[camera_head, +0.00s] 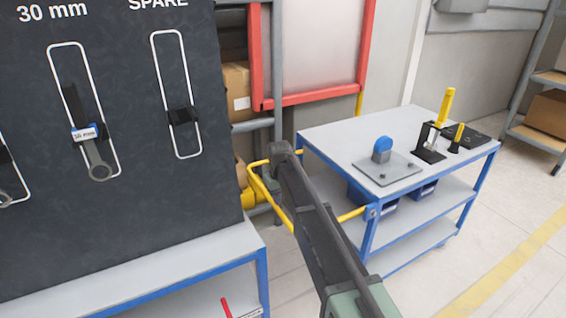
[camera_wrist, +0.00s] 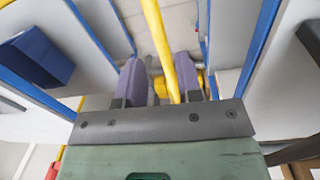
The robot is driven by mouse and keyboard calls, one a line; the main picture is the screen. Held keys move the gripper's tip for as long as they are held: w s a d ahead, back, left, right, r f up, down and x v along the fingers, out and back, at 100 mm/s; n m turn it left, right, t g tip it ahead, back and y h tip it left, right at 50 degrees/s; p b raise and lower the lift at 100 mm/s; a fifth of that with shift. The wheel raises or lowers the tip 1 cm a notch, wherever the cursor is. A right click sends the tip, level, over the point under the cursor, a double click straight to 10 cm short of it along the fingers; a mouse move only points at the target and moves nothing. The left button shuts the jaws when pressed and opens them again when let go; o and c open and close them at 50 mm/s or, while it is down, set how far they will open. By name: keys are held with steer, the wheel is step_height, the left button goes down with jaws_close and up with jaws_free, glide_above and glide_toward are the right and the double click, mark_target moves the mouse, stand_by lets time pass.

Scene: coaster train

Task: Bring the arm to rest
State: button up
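My arm (camera_head: 325,225) reaches up and away from the bottom of the head view, over the gap between the dark tool board and the blue-framed cart. In the wrist view my gripper (camera_wrist: 158,62) has its two purple-grey fingers apart, with nothing held between them. A yellow bar shows through the space between the fingers; whether it touches them I cannot tell. In the head view the fingers are not clearly seen behind the arm's far end.
The dark tool board (camera_head: 130,220) holds a spanner (camera_head: 97,165) under "30 mm"; the "SPARE" outline has only a black holder (camera_head: 182,115). The cart (camera_head: 330,134) carries a grey plate (camera_head: 400,172) with a blue-topped piece (camera_head: 382,149) and a yellow-handled tool (camera_head: 445,105). Yellow rails (camera_head: 282,215) lie close to my arm.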

steer(key=s+d+r+m+p, duration=0.1)
steer(key=s+d+r, duration=0.1)
steer(key=s+d, duration=0.4)
steer(key=s+d+r+m+p, duration=0.1)
steer(key=s+d, duration=0.5)
steer(key=s, duration=0.8)
steer(key=s+d+r+m+p, duration=0.2)
steer(key=s+d+m+p, duration=0.1)
steer(key=s+d, duration=0.4)
steer(key=s, duration=0.3)
steer(key=shift+s+r+y, duration=0.2)
steer(key=shift+r+y, duration=0.1)
steer(key=shift+r, duration=0.05)
